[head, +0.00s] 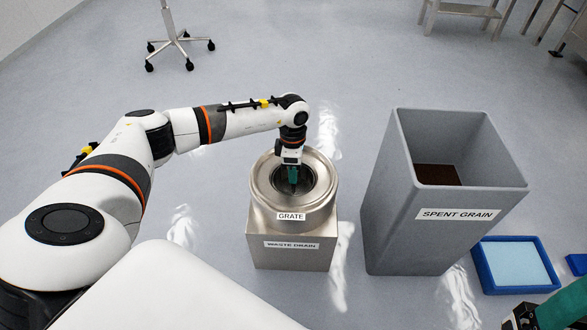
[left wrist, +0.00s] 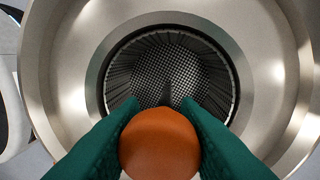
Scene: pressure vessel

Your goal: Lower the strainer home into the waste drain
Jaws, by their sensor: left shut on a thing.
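The waste drain (head: 322,250) is a steel box with a wide round steel basin labelled GRATE on top. My left gripper (head: 293,186) points down over the middle of its round opening. In the left wrist view the green fingers (left wrist: 160,135) are shut on an orange rounded knob (left wrist: 160,150). Below the knob is the strainer (left wrist: 150,68), a dark basket with slotted sides and a mesh floor, seen within the opening. The knob hides its near side, and I cannot tell whether it is fully seated. My right gripper (head: 545,315) shows only partly at the bottom right corner.
A tall grey bin (head: 390,215) labelled SPENT GRAIN stands right of the drain, with brown matter inside. A blue tray (head: 481,268) with a pale pad lies on the floor right of it. A wheeled stand (head: 178,38) is at the back left. The floor left of the drain is clear.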

